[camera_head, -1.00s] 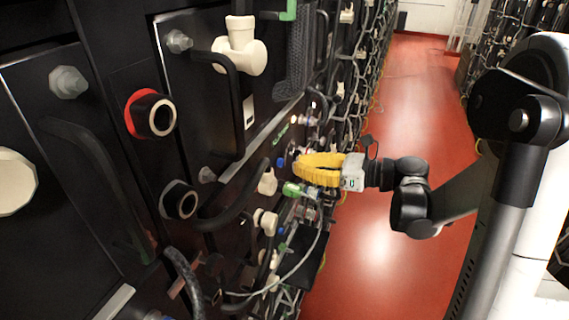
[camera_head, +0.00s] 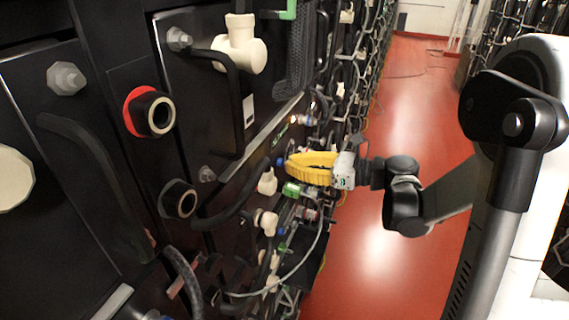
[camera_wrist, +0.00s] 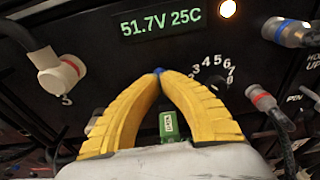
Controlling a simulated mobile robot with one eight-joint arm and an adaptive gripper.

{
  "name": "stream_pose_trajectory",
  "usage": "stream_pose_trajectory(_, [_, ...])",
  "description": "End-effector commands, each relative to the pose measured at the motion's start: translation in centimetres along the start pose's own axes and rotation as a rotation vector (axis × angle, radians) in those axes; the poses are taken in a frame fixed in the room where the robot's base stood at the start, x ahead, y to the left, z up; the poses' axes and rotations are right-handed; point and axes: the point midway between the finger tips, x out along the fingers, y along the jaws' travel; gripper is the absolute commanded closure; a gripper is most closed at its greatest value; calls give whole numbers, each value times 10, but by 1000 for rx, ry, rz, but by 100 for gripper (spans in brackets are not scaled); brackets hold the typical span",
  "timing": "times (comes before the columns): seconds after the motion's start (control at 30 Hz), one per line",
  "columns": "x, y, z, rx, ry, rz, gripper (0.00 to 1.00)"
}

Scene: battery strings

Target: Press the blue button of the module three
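My gripper (camera_wrist: 159,76) has yellow ribbed fingers whose tips come together, with nothing visible held between them. A small blue button (camera_wrist: 157,70) shows right at the tips in the wrist view, mostly hidden by them. Whether they touch it cannot be told. In the head view my gripper (camera_head: 290,162) points left at the black module panel, and the blue button (camera_head: 280,162) is just left of the tips. Above the tips, a green display (camera_wrist: 160,22) reads 51.7V 25C. I cannot read a module number.
A numbered dial (camera_wrist: 212,84) is right of the fingers. A green connector (camera_wrist: 173,126) sits between them, low down. Cable plugs flank the panel: white (camera_wrist: 62,72), blue-ringed (camera_wrist: 287,32), red-ringed (camera_wrist: 264,100). The red floor aisle (camera_head: 400,120) is clear.

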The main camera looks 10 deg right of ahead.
Motion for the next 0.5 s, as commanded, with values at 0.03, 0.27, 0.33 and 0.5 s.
stream_pose_trajectory(0.03, [1,0,0,0,0,0,100])
stream_pose_trajectory(0.27, [6,0,0,0,0,0,100])
stream_pose_trajectory(0.33, [7,0,0,0,0,0,100])
stream_pose_trajectory(0.5, [11,0,0,0,0,0,100])
